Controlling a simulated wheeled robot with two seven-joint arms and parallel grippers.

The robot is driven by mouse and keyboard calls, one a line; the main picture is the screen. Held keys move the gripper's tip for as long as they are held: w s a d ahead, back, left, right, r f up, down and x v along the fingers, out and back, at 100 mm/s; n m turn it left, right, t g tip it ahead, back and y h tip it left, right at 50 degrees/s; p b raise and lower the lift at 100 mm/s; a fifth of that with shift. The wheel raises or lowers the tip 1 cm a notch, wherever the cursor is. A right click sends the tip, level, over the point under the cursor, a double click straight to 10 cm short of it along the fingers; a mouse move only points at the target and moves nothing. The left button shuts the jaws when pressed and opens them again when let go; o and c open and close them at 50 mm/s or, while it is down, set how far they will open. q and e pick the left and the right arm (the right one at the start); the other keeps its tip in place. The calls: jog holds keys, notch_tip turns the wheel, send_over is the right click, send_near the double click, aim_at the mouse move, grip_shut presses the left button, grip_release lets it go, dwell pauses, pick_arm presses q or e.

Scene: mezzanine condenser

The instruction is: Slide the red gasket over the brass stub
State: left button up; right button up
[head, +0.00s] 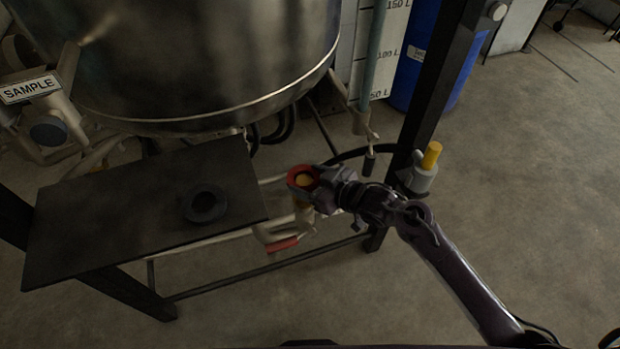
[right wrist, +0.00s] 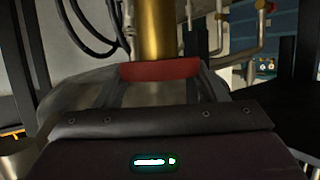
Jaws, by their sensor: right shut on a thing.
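The red gasket (head: 292,182) is a thick ring at the middle of the head view. My right gripper (head: 316,176) is shut on it from the right side. The brass stub (head: 305,181) shows through the hole of the ring, and the two line up from above. In the right wrist view the gasket (right wrist: 160,69) is a red band between the fingers, with the brass stub (right wrist: 156,30) running up from it in the picture. How far the ring sits along the stub I cannot tell. My left gripper is out of view.
A dark shelf (head: 120,215) carries a black ring-like part (head: 205,204) on the left. A large steel vessel (head: 200,60) hangs above it. A red-handled valve (head: 282,244) sits below the gasket. A black post (head: 432,85) and a yellow-topped grey fitting (head: 424,180) stand to the right.

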pick_arm(q)
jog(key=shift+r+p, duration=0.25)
jog(key=shift+p, duration=0.05)
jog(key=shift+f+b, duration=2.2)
pick_arm(e)
jog(key=shift+f, duration=3.4)
jog(key=o, duration=1)
jog(key=shift+o, duration=0.2)
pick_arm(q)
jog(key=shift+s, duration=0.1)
pick_arm(e)
jog(key=shift+s+d+r, duration=0.1)
jog(key=shift+s+d, duration=0.2)
jog(key=shift+d, duration=0.1)
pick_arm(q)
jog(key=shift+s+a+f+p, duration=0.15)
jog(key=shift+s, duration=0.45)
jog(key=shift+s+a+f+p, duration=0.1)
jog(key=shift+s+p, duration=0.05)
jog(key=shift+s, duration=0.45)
pick_arm(e)
jog(key=v, duration=0.6)
jog(key=shift+s+d+r, duration=0.25)
